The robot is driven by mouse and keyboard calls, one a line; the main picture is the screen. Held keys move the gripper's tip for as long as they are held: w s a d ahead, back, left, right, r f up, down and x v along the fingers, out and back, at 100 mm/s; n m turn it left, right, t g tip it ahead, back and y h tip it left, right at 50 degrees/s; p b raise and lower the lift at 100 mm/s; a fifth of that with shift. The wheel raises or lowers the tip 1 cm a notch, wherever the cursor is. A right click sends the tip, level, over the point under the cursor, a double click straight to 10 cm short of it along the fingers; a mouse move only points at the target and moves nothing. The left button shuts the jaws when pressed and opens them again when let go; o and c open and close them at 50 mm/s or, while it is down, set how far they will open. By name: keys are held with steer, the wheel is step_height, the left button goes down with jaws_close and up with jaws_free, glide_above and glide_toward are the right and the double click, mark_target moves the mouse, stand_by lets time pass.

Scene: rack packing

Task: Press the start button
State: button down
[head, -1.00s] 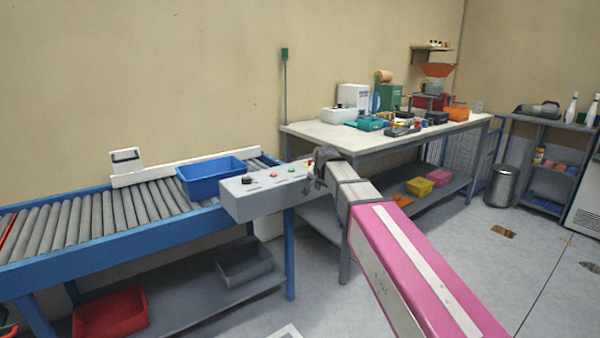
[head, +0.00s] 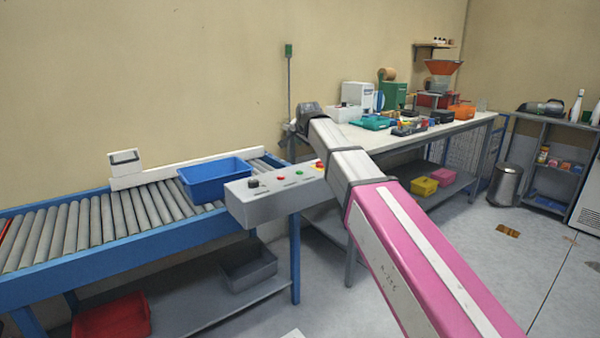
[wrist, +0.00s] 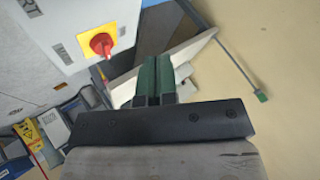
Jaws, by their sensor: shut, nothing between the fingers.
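The grey control box (head: 275,200) stands at the right end of the roller conveyor. Its top carries a black knob (head: 253,183), a red button (head: 281,180), a green button (head: 299,173) and a red-and-yellow switch (head: 319,165) beside my arm. In the wrist view, the red knob on its yellow plate (wrist: 101,43) is at upper left, and a cut-off label ending in "RT" sits at the corner. The green button is outside that view. My gripper (wrist: 156,72) is shut and empty, apart from the box. In the head view its fingers are hidden behind the dark wrist.
A blue bin (head: 215,182) sits on the rollers left of the box. A workbench (head: 365,136) with tubs and machines stands behind and right of my arm. A thin post (head: 289,85) rises by the wall. Open floor lies at right.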

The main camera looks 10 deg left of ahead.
mark_target(301, 171)
steer(key=shift+f, duration=0.15)
steer(key=shift+f, duration=4.3)
steer(key=shift+f, duration=0.15)
steer(key=shift+f, duration=0.25)
steer(key=shift+f, duration=0.4)
steer(key=shift+r, duration=0.8)
steer(key=shift+r, duration=2.5)
